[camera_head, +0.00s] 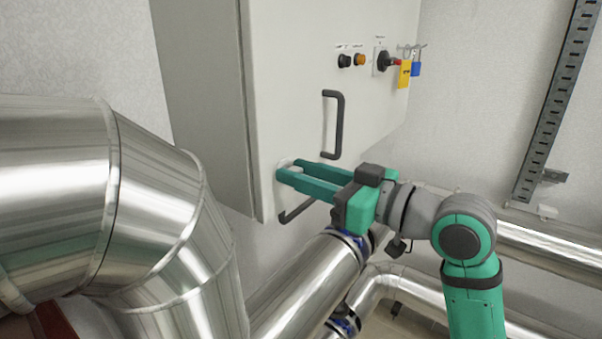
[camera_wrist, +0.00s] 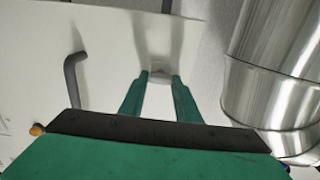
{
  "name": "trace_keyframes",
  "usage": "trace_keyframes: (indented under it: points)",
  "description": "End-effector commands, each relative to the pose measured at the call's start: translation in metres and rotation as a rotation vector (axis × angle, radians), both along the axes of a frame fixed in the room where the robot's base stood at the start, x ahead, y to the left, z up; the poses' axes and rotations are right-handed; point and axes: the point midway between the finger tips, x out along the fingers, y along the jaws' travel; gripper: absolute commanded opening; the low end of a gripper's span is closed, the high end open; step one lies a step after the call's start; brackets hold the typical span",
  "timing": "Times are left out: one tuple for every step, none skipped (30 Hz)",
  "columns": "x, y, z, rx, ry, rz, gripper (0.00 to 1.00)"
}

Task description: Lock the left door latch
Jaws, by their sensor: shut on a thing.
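The left door latch is a small pale knob (camera_head: 295,169) low on the door near its left edge. It also shows in the wrist view (camera_wrist: 159,76), between my two green fingertips. My gripper (camera_head: 287,172) reaches in from the right in the head view, with its fingers on either side of the latch. In the wrist view my gripper (camera_wrist: 159,79) is shut on the latch. The fingers hide part of the latch, and I cannot tell its exact turn.
The grey cabinet door (camera_head: 285,90) carries a black handle (camera_head: 338,125) above my gripper. Large metal pipes (camera_head: 150,180) stand at left; more pipes (camera_head: 310,285) run below.

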Motion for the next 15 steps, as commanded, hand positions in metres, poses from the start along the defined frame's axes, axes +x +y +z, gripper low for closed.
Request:
trace_keyframes:
  points:
    - [-0.0003,0.0000,0.0003,0.005,0.005,0.000,0.07]
    - [-0.0003,-0.0002,0.0003,0.008,0.010,0.000,0.07]
    - [-0.0003,0.0000,0.0004,0.016,0.018,0.000,0.07]
    - [-0.0002,0.0000,0.0004,0.022,0.027,0.001,0.07]
    - [-0.0002,0.0001,0.0003,0.028,0.037,0.001,0.07]
    - [-0.0001,0.0002,0.0001,0.040,0.053,0.001,0.07]
    - [0.0000,0.0000,0.0001,0.049,0.065,0.001,0.07]
    - [0.0000,-0.0003,0.0002,0.059,0.079,0.001,0.07]
    - [0.0002,-0.0004,0.0004,0.075,0.100,0.001,0.07]
    - [0.0003,-0.0002,0.0004,0.088,0.117,0.002,0.07]
    - [0.0005,-0.0002,0.0002,0.102,0.136,0.002,0.07]
    - [0.0007,-0.0006,0.0003,0.121,0.162,0.001,0.07]
    - [0.0008,-0.0004,0.0005,0.136,0.182,0.001,0.07]
    - [0.0011,0.0002,0.0004,0.151,0.203,0.002,0.07]
    - [0.0012,0.0005,0.0004,0.173,0.233,0.003,0.07]
